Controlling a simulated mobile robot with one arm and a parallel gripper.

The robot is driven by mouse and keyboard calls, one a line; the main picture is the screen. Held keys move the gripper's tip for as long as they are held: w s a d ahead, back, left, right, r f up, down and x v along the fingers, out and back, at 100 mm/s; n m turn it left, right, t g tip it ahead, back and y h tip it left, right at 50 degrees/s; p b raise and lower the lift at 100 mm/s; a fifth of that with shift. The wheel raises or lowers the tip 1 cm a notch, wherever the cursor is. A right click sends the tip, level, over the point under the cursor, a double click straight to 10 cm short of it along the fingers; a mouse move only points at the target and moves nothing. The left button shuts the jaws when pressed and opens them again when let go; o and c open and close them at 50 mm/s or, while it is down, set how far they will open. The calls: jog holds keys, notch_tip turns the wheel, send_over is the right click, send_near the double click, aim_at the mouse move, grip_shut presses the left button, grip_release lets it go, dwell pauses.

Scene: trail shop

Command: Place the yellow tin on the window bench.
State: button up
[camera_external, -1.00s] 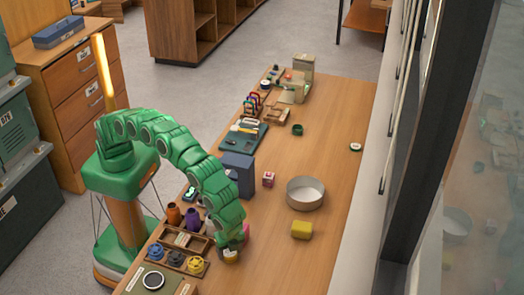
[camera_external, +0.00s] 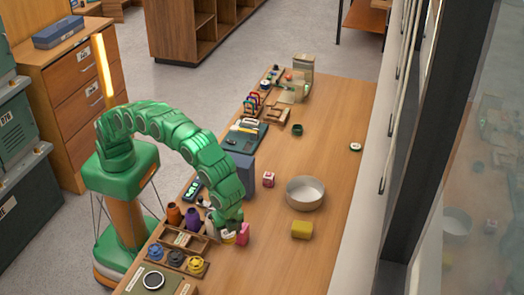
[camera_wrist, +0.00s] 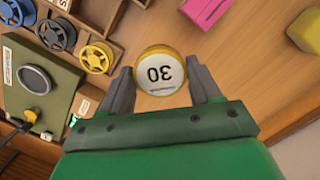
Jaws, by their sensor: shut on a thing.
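The yellow tin (camera_wrist: 157,72) is round, with a yellow rim and a white top marked "30", which reads upside down in the wrist view. My gripper (camera_wrist: 157,88) is shut on it, with one finger on each side. In the external view my gripper (camera_external: 229,231) is at the near part of a long wooden bench (camera_external: 335,150) beside the window, and the tin (camera_external: 228,239) shows only partly under it. It seems held just above the bench; the gap is hard to judge.
A pink block (camera_external: 243,234) stands close to the right of my gripper. A yellow block (camera_external: 301,229) and a round grey pan (camera_external: 305,193) are further right. A tray of spools (camera_external: 176,260) and a blue-grey box (camera_external: 240,173) are nearby. The bench's near right is clear.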

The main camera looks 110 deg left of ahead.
jog(key=a+n, duration=0.1)
jog(key=a, duration=0.2)
jog(key=a+n, duration=0.1)
jog(key=a, duration=0.2)
jog(key=w+a+n, duration=0.1)
jog(key=a, duration=0.2)
jog(key=shift+a, duration=0.3)
jog(key=s+a+n+h, duration=0.15)
jog(key=a+n, duration=0.45)
jog(key=a, duration=0.8)
jog(key=w+a+f, duration=0.3)
jog(key=w+a, duration=0.3)
jog(key=a, duration=0.1)
jog(key=shift+w+f, duration=0.15)
jog(key=shift+f, duration=0.2)
jog(key=shift+y, duration=0.25)
